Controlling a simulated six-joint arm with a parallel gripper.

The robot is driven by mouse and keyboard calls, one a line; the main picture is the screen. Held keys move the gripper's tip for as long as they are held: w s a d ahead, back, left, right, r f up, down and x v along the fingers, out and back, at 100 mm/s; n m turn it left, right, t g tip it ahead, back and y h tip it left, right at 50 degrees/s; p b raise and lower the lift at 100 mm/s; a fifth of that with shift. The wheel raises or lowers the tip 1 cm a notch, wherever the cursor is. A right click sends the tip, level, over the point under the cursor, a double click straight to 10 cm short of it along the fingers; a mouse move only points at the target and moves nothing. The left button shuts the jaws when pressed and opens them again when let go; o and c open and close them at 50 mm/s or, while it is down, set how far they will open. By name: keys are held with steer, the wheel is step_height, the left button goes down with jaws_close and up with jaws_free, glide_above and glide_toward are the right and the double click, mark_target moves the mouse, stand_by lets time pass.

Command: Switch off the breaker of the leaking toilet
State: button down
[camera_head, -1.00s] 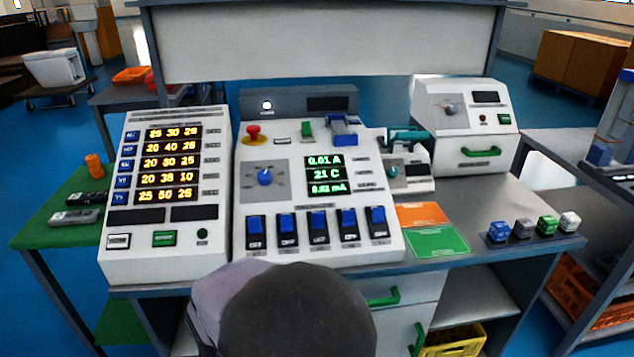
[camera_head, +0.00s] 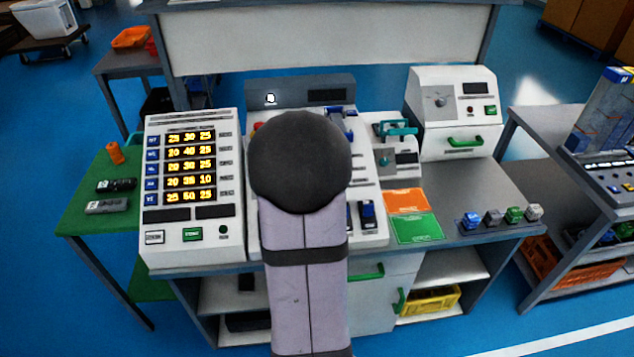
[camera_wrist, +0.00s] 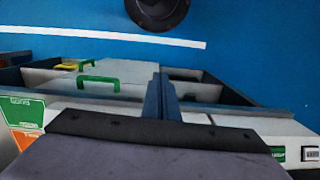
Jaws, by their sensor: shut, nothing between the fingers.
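The white control console (camera_head: 370,185) stands mid-bench in the head view, largely hidden behind my arm. Two blue breaker switches at its right end show, the rightmost breaker (camera_head: 368,213) most clearly; the others, the dial and the green display are covered. Left of it is a white panel (camera_head: 185,222) with rows of yellow numbers beside blue tags. My gripper is hidden in the head view. In the wrist view my gripper (camera_wrist: 160,80) is shut and empty, with the bench front and floor beyond it. I cannot tell which breaker it is nearest.
Orange and green cards (camera_head: 418,229) lie right of the console, near several small cubes (camera_head: 492,217) at the bench edge. A white box with a green handle (camera_head: 465,142) stands at the back right. A green side table (camera_head: 85,213) is at left. Bench drawer handles (camera_wrist: 98,83) stick out in front.

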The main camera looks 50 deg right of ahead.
steer(key=w+d+r+t+h+p, duration=0.1)
steer(key=w+d+r, duration=0.3)
steer(key=d, duration=0.5)
steer(key=w+d+r+t+h+p, duration=0.1)
steer(key=w+d+r+h+p, duration=0.1)
steer(key=w+d+r, duration=0.3)
steer(key=d+r, duration=0.3)
steer(key=shift+w+d+r+t, duration=0.15)
steer(key=shift+d+r+t, duration=0.05)
steer(key=shift+d+t, duration=0.2)
steer(key=shift+a, duration=0.1)
steer(key=p+x, duration=0.3)
steer(key=x, duration=0.6)
steer(key=shift+f, duration=0.15)
steer(key=shift+f+p, duration=0.15)
steer(key=shift+p, duration=0.3)
steer(key=shift+s+a+p, duration=0.65)
steer(key=shift+s+a, duration=0.6)
